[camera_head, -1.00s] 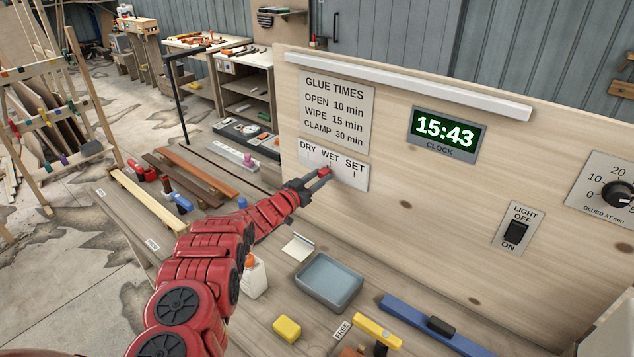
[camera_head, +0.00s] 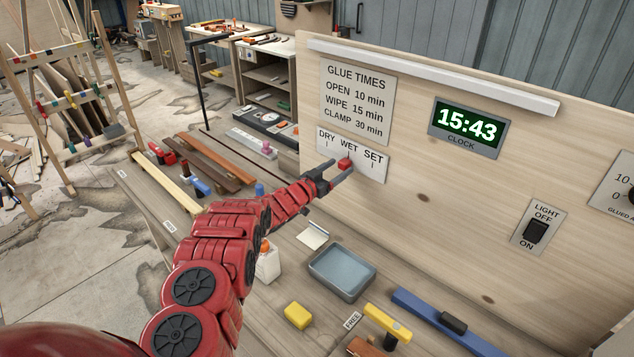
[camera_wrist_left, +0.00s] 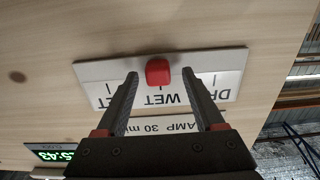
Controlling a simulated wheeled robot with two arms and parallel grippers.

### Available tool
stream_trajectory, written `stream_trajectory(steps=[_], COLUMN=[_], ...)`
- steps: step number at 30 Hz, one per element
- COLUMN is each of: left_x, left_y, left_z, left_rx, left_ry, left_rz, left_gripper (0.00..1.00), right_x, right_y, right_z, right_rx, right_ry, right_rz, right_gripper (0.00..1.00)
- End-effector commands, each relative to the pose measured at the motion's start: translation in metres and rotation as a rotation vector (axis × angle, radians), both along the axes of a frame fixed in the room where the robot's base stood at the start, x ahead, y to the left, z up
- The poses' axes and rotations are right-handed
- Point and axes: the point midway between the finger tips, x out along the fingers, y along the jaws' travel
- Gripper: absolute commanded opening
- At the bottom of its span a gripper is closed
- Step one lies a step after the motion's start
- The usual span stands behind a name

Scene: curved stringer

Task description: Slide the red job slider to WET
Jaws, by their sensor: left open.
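The red job slider (camera_head: 345,163) sits on the white DRY/WET/SET plate (camera_head: 378,170), under the word WET in the head view. In the wrist view the plate appears upside down, and the red slider (camera_wrist_left: 158,72) lines up with WET, between DRY and SET. My left gripper (camera_head: 338,171) is open in front of the plate. In the wrist view its fingertips (camera_wrist_left: 160,74) stand on either side of the slider, with a visible gap to each side. My right gripper is not in view.
The GLUE TIMES sign (camera_head: 357,100) is above the plate, with the clock (camera_head: 468,125) to its right. A light switch (camera_head: 537,232) is lower right. On the bench below are a grey tray (camera_head: 349,272), a yellow block (camera_head: 298,315) and a white bottle (camera_head: 268,263).

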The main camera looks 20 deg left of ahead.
Motion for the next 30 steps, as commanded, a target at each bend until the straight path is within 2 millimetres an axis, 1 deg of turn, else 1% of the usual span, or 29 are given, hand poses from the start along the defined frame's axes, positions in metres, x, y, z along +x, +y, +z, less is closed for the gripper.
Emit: stream_trajectory(steps=[5,8,9,20,24,25,26,30], left_x=[-0.014,-0.025,-0.030,-0.082,-0.108,-0.109,-0.111,-0.126], left_y=[0.006,0.009,0.011,0.028,0.037,0.036,0.037,0.042], left_z=[0.002,0.001,0.011,0.012,0.013,0.007,0.006,0.005], left_rx=[0.000,-0.004,-0.002,-0.001,-0.001,0.000,0.000,0.000], left_ry=[-0.001,0.001,0.002,0.000,-0.001,-0.003,-0.003,-0.002], left_rz=[0.000,0.004,0.004,0.003,0.001,-0.001,-0.001,0.000], left_gripper=[0.70,0.70,0.70,0.70,0.70,0.70,0.70,0.70], right_x=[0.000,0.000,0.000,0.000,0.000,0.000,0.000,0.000], right_y=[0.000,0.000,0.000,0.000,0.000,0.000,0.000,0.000], right_z=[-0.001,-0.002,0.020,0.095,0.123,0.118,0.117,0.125], right_rx=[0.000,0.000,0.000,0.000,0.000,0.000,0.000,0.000], right_ry=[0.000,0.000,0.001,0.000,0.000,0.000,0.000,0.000], right_rz=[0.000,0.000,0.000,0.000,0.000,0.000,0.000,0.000], right_gripper=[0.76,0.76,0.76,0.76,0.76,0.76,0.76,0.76])
